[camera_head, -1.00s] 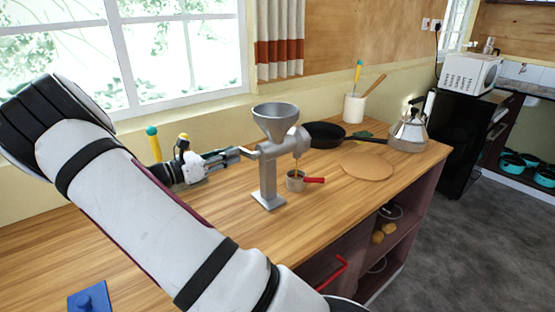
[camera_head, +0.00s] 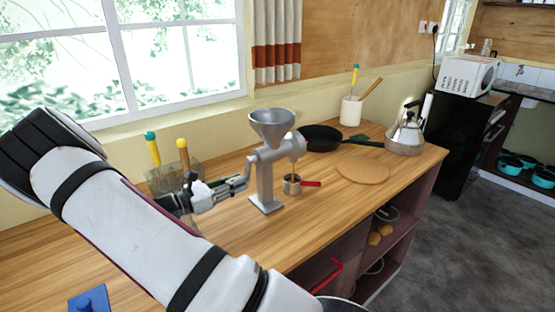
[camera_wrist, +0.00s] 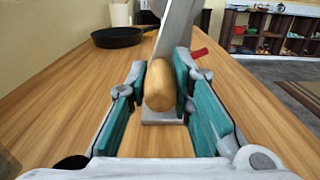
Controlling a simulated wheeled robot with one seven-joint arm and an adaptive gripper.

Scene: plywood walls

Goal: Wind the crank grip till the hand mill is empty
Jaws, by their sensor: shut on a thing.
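The grey hand mill (camera_head: 265,179) stands upright on the wooden counter, with its funnel (camera_head: 272,124) on top. My gripper (camera_head: 243,181) is at the mill's left side, low beside its post. In the wrist view, the teal-padded fingers of my gripper (camera_wrist: 160,88) are shut on the wooden crank grip (camera_wrist: 159,87), one finger on each side. The small metal cup (camera_head: 291,185) with a red handle stands under the mill's spout, and a thin yellow-brown stream shows between spout and cup.
A black pan (camera_head: 322,137), a round wooden board (camera_head: 362,170), a kettle (camera_head: 405,135) and a white utensil pot (camera_head: 351,111) stand to the right. A holder (camera_head: 172,178) with coloured handles is behind my arm. A blue object (camera_head: 89,302) lies front left.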

